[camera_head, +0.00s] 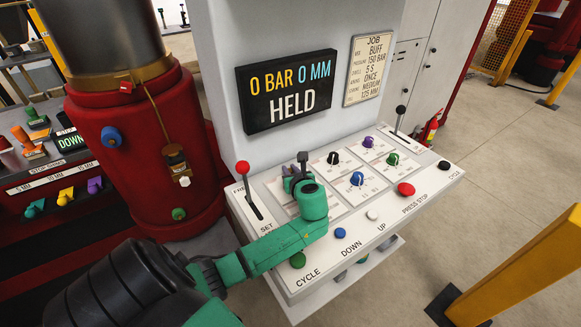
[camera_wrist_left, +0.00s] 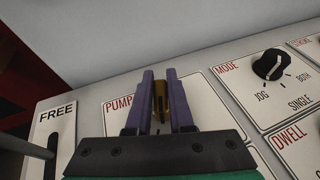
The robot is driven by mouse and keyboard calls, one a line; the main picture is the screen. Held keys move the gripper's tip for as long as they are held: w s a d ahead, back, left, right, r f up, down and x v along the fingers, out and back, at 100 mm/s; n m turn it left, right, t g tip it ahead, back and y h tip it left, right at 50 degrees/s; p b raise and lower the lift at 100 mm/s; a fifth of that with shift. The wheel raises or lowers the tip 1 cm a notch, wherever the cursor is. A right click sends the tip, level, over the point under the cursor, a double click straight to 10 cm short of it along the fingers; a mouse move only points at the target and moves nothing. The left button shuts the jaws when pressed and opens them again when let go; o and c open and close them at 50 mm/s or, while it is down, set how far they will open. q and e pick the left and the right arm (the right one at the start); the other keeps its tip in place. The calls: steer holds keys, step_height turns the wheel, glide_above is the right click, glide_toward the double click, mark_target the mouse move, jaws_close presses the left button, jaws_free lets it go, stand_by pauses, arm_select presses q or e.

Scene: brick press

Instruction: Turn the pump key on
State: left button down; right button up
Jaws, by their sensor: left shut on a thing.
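My left gripper (camera_head: 298,178) reaches over the console's left part, with its fingers at the pump panel (camera_wrist_left: 119,104), which is labelled PUMP. In the left wrist view its two purple fingers (camera_wrist_left: 160,80) are shut on the brass-coloured pump key (camera_wrist_left: 160,99), one on either side. The key stands between them. The fingers and gripper body hide most of the panel and its markings, so I cannot tell which position the key points to. In the head view the gripper covers the key. My right gripper is not in view.
Left of the gripper stands a red-knobbed lever (camera_head: 243,168) in a slot. To the right are the black mode knob (camera_head: 333,158), a blue knob (camera_head: 357,179) and the red press stop button (camera_head: 406,190). The display (camera_head: 287,90) reads 0 BAR, 0 MM, HELD.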

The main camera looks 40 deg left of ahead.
arm_select(q)
steer(key=n+g+y, duration=0.1)
steer(key=n+g, duration=0.1)
steer(key=g, duration=0.1)
steer(key=shift+s+n+p, duration=0.1)
steer(key=shift+n+p, duration=0.25)
steer(key=shift+n, duration=0.05)
steer(key=shift+n+g+y, duration=0.5)
steer(key=shift+n+g, duration=0.4)
steer(key=shift+g, duration=0.1)
steer(key=n+g+b, duration=0.2)
steer(key=shift+s+a+f+g, duration=0.1)
steer(key=shift+s+f+g, duration=0.1)
steer(key=shift+g, duration=0.2)
steer(key=shift+s+r+n+g+b, duration=0.1)
steer(key=shift+n+g+b, duration=0.55)
steer(key=shift+n+g, duration=0.1)
steer(key=shift+s+r+n+g+b, duration=0.1)
steer(key=shift+n+g+b, duration=0.55)
steer(key=shift+g, duration=0.1)
steer(key=c, duration=0.8)
jaws_free()
